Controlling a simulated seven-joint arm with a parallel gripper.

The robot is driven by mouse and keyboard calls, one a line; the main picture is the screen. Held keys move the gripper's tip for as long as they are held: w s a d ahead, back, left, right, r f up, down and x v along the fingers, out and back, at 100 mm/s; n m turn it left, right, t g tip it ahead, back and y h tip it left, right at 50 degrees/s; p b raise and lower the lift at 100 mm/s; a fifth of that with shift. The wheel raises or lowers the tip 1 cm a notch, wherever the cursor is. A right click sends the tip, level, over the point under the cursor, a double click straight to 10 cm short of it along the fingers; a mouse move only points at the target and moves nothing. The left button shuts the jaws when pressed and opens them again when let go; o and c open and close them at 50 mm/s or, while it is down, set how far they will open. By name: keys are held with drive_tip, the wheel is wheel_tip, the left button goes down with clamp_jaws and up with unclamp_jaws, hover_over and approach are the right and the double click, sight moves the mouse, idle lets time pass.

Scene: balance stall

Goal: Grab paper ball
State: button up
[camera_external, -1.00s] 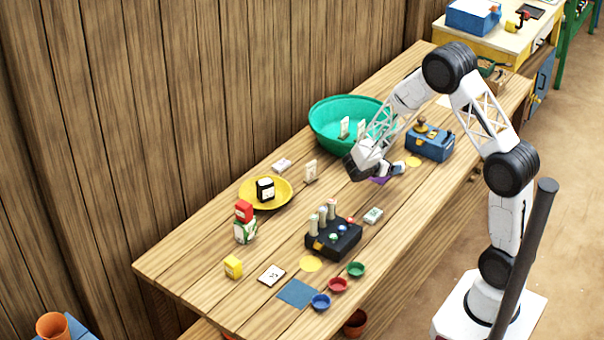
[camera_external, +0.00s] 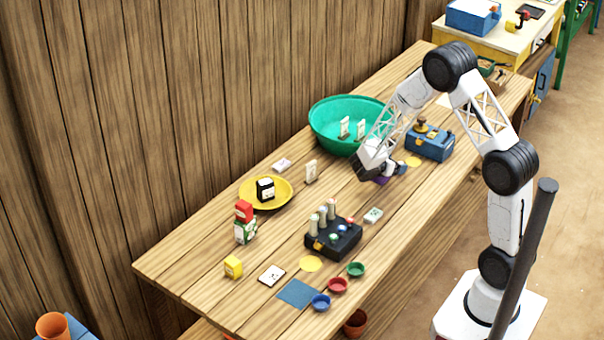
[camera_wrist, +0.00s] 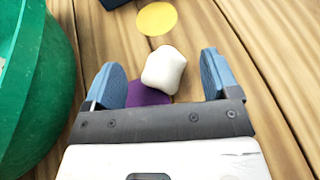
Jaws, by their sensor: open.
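The paper ball (camera_wrist: 164,71) is a small white lump in the wrist view. It lies over the edge of a flat purple patch (camera_wrist: 147,95) on the table. My gripper (camera_wrist: 160,78) is open, with one blue-grey finger to the left of the ball and one to the right. A gap shows between the ball and each finger. In the external view my gripper (camera_external: 382,172) is low over the table, in front of the green basin, and the ball is mostly hidden there.
The green basin (camera_external: 318,128) stands close on the left of my gripper in the wrist view. A blue box with knobs (camera_external: 430,146) and a yellow disc (camera_wrist: 157,19) lie beyond the ball. A black box with bottles (camera_external: 333,240) stands nearer the table's front end.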

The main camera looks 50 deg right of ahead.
drive_tip(key=shift+x, duration=2)
drive_tip(key=shift+f, duration=0.1)
drive_tip(key=c, duration=1)
